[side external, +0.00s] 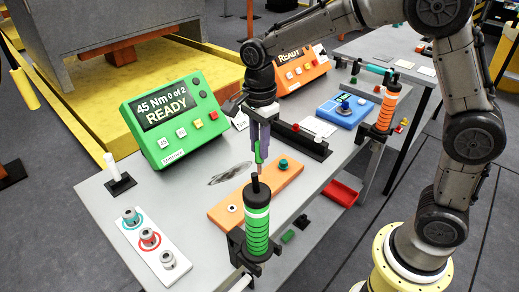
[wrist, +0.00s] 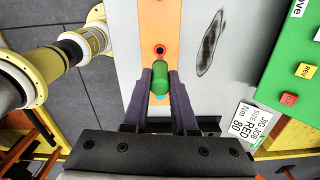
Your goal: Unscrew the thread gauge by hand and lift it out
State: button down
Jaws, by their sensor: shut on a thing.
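The thread gauge, with a green handle (side external: 258,153), is between the two purple fingers of my gripper (side external: 262,148). In the wrist view my gripper (wrist: 160,88) is shut on the green handle (wrist: 157,75). The orange block (side external: 227,208) lies below on the grey bench, and also shows in the wrist view (wrist: 160,20). A red-ringed hole (wrist: 160,50) in the block lies just beyond the handle there. I cannot tell whether the gauge's lower end is still in the block; that end is small and partly hidden by the green-striped tool.
A green-striped tool (side external: 257,232) with a black top stands close in front of the block. A teal knob (side external: 283,163) sits on the block's far part. The green controller (side external: 175,118) reads READY. A white plate (side external: 150,242) holds several ringed fittings.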

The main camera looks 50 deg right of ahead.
jog(key=shift+r, duration=1.3)
